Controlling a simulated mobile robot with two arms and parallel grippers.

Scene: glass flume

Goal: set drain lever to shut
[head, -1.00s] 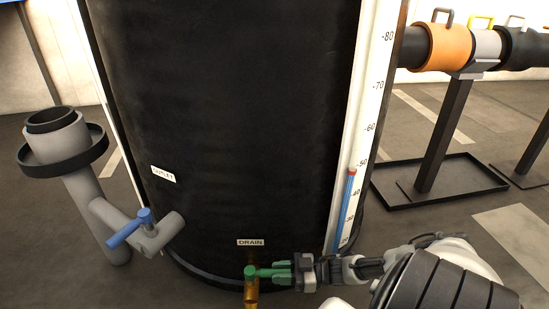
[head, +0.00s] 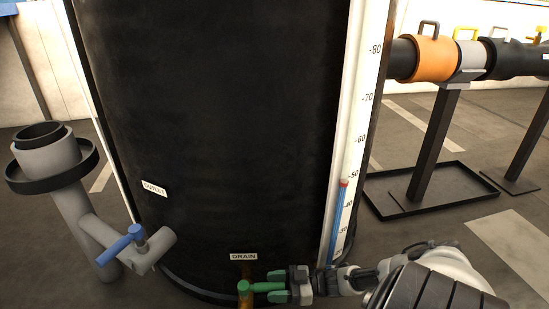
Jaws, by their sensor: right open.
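The green drain lever (head: 262,287) is at the foot of the black tank, below a white DRAIN label (head: 244,257). Its handle points right in the picture, across the brass drain pipe (head: 246,303), which the bottom edge cuts off. My right gripper (head: 274,287) comes in from the right. Its green-tipped fingers are open, one above and one below the handle's right end. I cannot tell whether they touch it. My left gripper is not in view.
The black tank (head: 210,120) fills the middle. A gauge strip (head: 363,90) has a blue column with a red top (head: 343,183) just below 50. At left are a grey outlet pipe with a blue lever (head: 121,245) and a grey cup (head: 48,152). Pipes on stands are at right.

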